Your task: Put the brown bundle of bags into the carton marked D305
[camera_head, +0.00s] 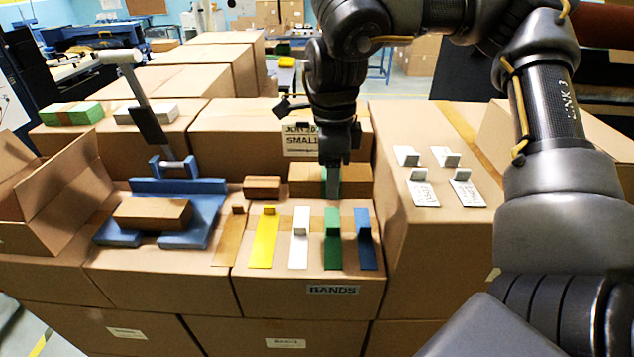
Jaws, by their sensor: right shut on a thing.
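A brown bundle (357,180), shaped like a flat block, is at the back of the middle carton top, with green showing at its middle. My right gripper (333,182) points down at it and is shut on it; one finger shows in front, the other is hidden. I cannot tell whether the bundle is lifted. A second brown block (152,213) lies on a blue stand, and a smaller one (262,186) lies between them. I can read no D305 mark; an open carton (62,195) stands at the left. My left gripper is not in view.
Yellow (263,243), white (299,245), green (332,250) and blue (366,250) strips lie before the bundle. A grey lever (140,95) rises behind the blue stand (207,205). White tabs (423,193) lie on the taller right carton (391,245).

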